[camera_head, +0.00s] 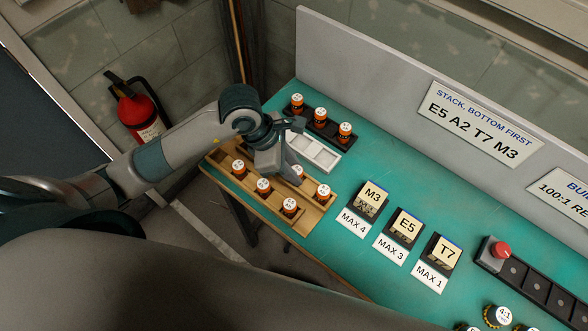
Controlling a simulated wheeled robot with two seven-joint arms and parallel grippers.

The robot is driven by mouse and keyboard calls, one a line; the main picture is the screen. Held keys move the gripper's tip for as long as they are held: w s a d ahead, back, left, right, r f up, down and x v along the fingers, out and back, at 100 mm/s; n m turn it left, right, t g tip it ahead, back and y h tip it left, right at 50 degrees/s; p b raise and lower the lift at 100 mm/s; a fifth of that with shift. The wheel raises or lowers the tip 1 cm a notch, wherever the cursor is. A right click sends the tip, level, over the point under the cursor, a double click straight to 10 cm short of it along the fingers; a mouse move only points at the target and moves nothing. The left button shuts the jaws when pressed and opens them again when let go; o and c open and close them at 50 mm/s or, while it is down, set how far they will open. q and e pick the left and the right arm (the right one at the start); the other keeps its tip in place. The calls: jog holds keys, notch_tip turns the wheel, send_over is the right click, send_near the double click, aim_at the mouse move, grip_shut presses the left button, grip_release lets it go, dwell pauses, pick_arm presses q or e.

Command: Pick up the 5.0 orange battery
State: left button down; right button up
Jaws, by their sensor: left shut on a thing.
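Several orange batteries with white tops are in view; their printed numbers are too small to read. One battery (298,172) shows partly behind my left gripper (287,172), over the wooden tray (314,217). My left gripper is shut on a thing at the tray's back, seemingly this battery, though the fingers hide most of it. Other batteries stand in the tray, such as the front one (290,207) and the right one (323,194). My right gripper is not in view.
A black rack (331,131) with three orange batteries stands behind a white slotted holder (314,154). Blocks labelled M3 (371,197), E5 (405,226) and T7 (443,252) stand to the right. A black strip with a red knob (501,250) lies farther right.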

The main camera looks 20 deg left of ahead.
aim_at(300, 170)
pick_arm(q)
jog(key=shift+w+r+b, duration=0.1)
jog(key=shift+r+b, duration=0.2)
jog(key=shift+r, duration=0.25)
notch_tip(300, 170, up, 2)
jog(key=shift+r+b, duration=0.1)
jog(key=shift+b, duration=0.4)
jog(key=s+d+r+p, duration=0.2)
jog(key=s+d+r, duration=0.4)
jog(key=d, duration=0.3)
jog(key=shift+s+d+r, duration=0.3)
jog(key=shift+s+r, duration=0.1)
jog(key=shift+r, duration=0.35)
jog(key=shift+f, duration=0.1)
